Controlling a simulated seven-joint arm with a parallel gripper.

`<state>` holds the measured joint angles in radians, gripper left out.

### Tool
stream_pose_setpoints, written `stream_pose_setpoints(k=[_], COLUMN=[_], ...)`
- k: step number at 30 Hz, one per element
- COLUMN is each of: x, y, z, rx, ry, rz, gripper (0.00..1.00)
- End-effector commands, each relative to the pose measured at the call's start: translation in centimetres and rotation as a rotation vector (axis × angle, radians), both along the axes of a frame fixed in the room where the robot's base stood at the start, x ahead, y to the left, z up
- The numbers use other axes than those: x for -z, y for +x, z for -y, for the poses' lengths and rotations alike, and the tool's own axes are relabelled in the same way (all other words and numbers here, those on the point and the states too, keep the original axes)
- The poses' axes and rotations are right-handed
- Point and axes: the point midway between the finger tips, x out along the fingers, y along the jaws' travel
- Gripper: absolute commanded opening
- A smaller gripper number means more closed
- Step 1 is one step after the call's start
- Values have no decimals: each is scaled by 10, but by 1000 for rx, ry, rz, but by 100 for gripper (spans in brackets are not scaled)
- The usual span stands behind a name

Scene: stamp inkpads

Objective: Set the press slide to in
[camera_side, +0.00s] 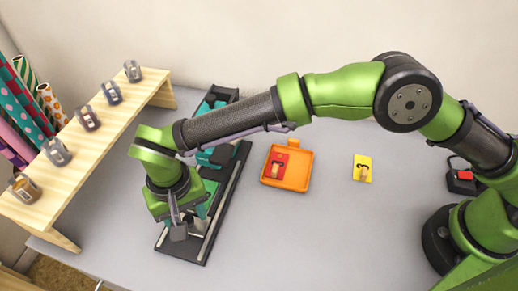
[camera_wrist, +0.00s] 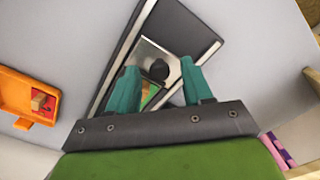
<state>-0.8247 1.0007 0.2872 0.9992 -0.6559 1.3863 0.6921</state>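The press (camera_side: 222,200) is a long dark base with pale rails and teal parts, lying lengthwise on the table under my forearm. In the wrist view, a dark round knob (camera_wrist: 160,70) stands on a pale plate of the press, beside a dark panel (camera_wrist: 182,28). My gripper (camera_wrist: 159,66) has two teal fingers, spread apart, one on each side of the knob; I cannot tell whether they touch it. In the side view my gripper (camera_side: 180,222) is low over the press's near end.
An orange tray (camera_side: 300,184) with a red card and a stamp lies right of the press; a yellow card (camera_side: 363,160) with a stamp lies farther right. A black-and-red item (camera_side: 461,180) is near my base. A wooden shelf (camera_side: 92,135) with several stamps stands at left.

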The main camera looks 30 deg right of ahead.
Motion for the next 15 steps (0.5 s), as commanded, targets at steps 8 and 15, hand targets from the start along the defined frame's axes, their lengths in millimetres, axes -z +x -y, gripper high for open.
stream_pose_setpoints(k=[8,15], x=[-11,-62], y=[0,0], z=[-1,-1], rx=[-1,1], ry=[2,5], rz=[2,4], gripper=[50,50])
